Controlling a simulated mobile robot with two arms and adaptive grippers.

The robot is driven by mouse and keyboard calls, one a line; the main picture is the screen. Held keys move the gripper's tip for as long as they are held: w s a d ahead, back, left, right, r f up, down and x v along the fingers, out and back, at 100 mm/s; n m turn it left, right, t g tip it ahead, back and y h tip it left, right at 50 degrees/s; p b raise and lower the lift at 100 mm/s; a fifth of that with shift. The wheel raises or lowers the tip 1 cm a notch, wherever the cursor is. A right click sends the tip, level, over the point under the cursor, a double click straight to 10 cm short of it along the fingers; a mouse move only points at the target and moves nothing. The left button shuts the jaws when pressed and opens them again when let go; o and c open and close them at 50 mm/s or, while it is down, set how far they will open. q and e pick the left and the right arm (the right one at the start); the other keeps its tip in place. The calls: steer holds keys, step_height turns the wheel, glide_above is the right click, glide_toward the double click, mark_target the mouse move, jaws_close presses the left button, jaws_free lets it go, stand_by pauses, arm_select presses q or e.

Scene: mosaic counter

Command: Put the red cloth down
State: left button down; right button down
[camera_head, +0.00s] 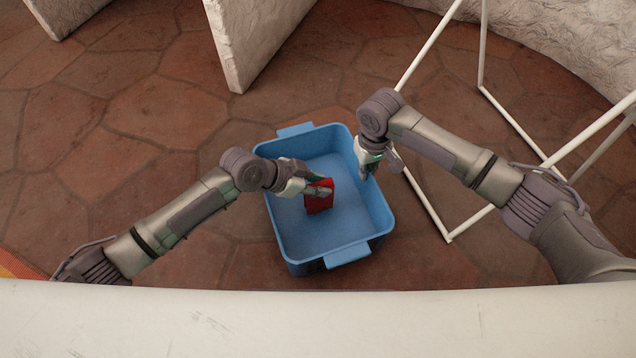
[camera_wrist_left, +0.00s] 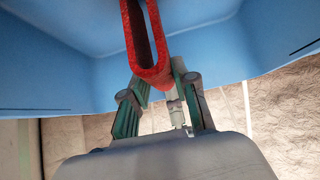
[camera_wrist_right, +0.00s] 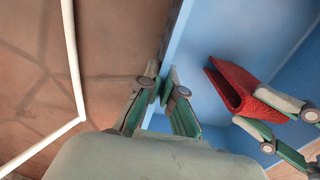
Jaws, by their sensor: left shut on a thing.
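The red cloth (camera_head: 319,204), folded into a narrow loop, is inside the outline of the blue bin (camera_head: 346,255). My left gripper (camera_head: 318,187) is shut on it. The cloth also shows in the left wrist view (camera_wrist_left: 150,72) and the right wrist view (camera_wrist_right: 232,82). I cannot tell whether its lower edge touches the bin floor. My right gripper (camera_head: 380,168) is at the bin's right rim. In the right wrist view its fingers (camera_wrist_right: 161,85) sit close on both sides of the bin wall (camera_wrist_right: 176,40), shut on it.
The bin is otherwise empty, with a lug (camera_head: 296,130) at its far side and another at its near side. A white tube frame (camera_head: 449,239) stands to the right. A pale counter edge (camera_head: 300,325) runs along the front. Brown stone floor (camera_head: 130,95) is clear at left.

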arm_select(q)
steer(key=shift+f, duration=0.2)
steer(key=c, duration=0.9)
jaws_free()
steer(key=shift+r, duration=0.1)
steer(key=v, duration=1.2)
